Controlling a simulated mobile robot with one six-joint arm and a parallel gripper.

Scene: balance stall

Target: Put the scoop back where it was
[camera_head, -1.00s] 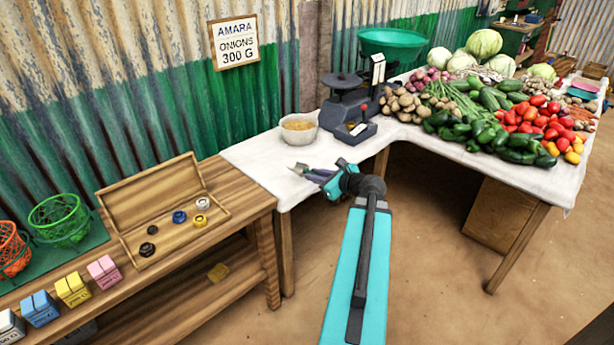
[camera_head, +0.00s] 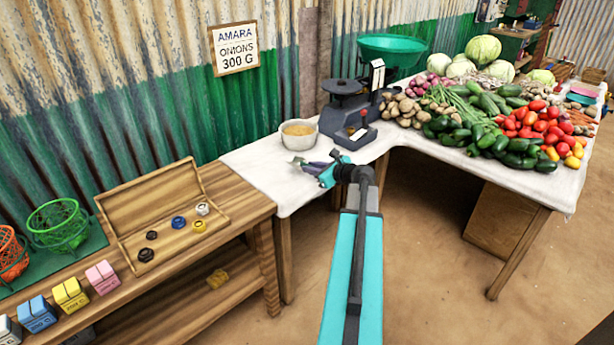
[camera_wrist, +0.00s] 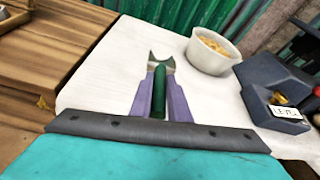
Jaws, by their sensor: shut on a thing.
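My gripper (camera_head: 317,167) is over the white-topped table, in front of the bowl. In the wrist view its two purple fingers (camera_wrist: 160,100) are shut on the dark green handle of the scoop (camera_wrist: 159,92). The scoop's grey metal head points away from me, over the white cloth; in the head view it shows small at the fingertips (camera_head: 297,161). I cannot tell whether the scoop touches the cloth. A pale bowl (camera_head: 298,141) with yellowish grains stands just beyond the scoop, to its right in the wrist view (camera_wrist: 205,60).
A dark balance scale (camera_head: 347,125) with a green pan stands right of the bowl. Vegetables (camera_head: 500,125) crowd the table's right part. A wooden bench (camera_head: 240,195) adjoins on the left, with an open weight box (camera_head: 200,240). White cloth (camera_head: 260,165) left of the scoop is bare.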

